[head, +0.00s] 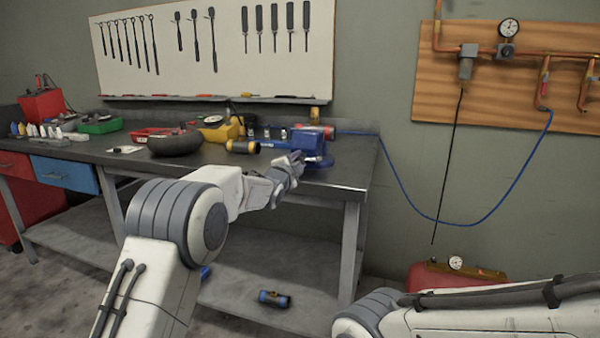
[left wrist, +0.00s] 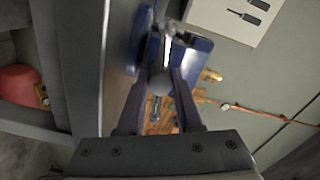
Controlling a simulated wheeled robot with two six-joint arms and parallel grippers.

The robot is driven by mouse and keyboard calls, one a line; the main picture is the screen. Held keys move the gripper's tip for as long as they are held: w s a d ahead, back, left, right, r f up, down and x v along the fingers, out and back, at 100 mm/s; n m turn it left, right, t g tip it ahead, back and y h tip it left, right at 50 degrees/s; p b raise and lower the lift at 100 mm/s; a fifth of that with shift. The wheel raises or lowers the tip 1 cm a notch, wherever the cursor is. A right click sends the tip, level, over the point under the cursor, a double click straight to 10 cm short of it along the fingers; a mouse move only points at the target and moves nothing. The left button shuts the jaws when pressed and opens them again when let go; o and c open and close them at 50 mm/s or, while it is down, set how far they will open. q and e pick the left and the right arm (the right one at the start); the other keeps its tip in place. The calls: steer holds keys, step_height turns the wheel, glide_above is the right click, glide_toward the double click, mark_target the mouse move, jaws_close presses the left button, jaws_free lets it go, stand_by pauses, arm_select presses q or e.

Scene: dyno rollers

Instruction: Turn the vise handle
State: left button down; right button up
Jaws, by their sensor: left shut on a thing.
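The blue vise (head: 313,146) is mounted near the right front corner of the workbench. Its blue body also shows in the left wrist view (left wrist: 197,46). My left gripper (head: 296,160) is at the front of the vise. In the left wrist view, my left gripper (left wrist: 160,88) is shut on the metal vise handle (left wrist: 160,83), with a round grey part between the fingers. A bar end shows beyond them. In the head view the handle is mostly hidden by the gripper. My right arm comes in at the lower right, with its gripper out of frame.
A yellow-and-black cylinder (head: 242,146) and a dark round bowl-like part (head: 175,142) lie on the workbench (head: 340,178) left of the vise. A blue hose (head: 420,212) hangs right of the bench. A red tank (head: 440,276) stands on the floor.

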arm_select(q)
steer(key=m+b, duration=0.5)
steer(key=shift+d+f+m, duration=0.1)
steer(key=shift+f+m, duration=0.2)
steer(key=shift+f, duration=0.1)
steer(key=m+b, duration=0.2)
steer(key=shift+m+b, duration=0.35)
steer(key=shift+m, duration=0.05)
steer(key=m+b, duration=0.2)
steer(key=m, duration=0.1)
steer(key=shift+r, duration=0.1)
steer(key=shift+r+m+b, duration=0.1)
steer(key=shift+m+b, duration=0.35)
steer(key=shift+m, duration=1.55)
steer(key=c, duration=0.6)
jaws_free()
steer(key=shift+r, duration=0.15)
